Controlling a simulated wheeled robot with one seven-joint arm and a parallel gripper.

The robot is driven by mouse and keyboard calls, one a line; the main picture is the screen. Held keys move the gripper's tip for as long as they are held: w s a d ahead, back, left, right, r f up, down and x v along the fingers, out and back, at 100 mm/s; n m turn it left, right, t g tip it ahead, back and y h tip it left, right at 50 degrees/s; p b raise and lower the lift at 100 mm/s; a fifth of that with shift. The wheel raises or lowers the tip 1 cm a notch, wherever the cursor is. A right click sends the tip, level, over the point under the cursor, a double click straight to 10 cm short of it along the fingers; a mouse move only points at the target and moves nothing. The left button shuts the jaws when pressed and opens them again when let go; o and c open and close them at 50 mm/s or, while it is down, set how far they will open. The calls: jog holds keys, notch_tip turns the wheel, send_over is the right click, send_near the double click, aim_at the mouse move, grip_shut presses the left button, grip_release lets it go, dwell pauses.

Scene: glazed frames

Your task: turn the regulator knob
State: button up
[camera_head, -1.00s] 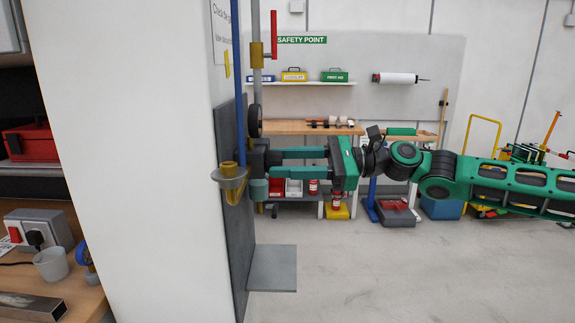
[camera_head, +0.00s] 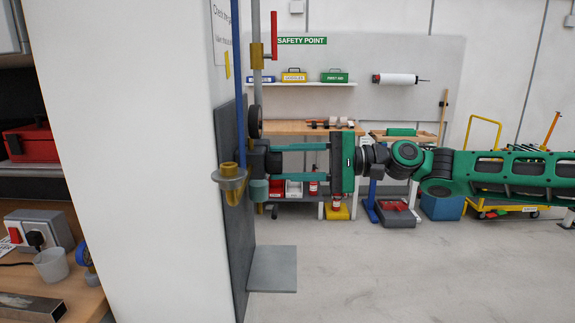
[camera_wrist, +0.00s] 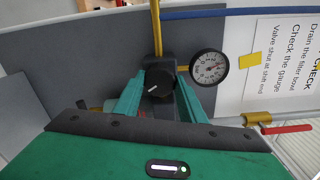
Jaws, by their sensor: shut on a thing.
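The regulator knob is a round black knob with a white pointer mark, in the middle of the wrist view (camera_wrist: 157,84). The mark slants towards the lower left. My gripper (camera_head: 274,161) is shut on the knob, with one green finger on each side. In the head view the fingers reach left to the dark regulator body (camera_head: 258,159) on the grey panel, and the knob is mostly hidden between them. A round white pressure gauge (camera_wrist: 209,67) sits beside the knob; in the head view it shows edge-on (camera_head: 255,121).
A red valve handle (camera_head: 274,36) stands on the pipe above. A blue pipe (camera_head: 238,70) runs down the panel to a grey and brass fitting (camera_head: 229,177). A grey ledge (camera_head: 272,269) juts out below.

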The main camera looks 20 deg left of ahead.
jog(key=n, duration=1.2)
jog(key=shift+f+t, duration=0.15)
jog(key=shift+t, duration=0.15)
jog(key=shift+f+n, duration=0.1)
jog(key=shift+n, duration=2.1)
jog(key=o, duration=1)
jog(key=shift+o, duration=0.3)
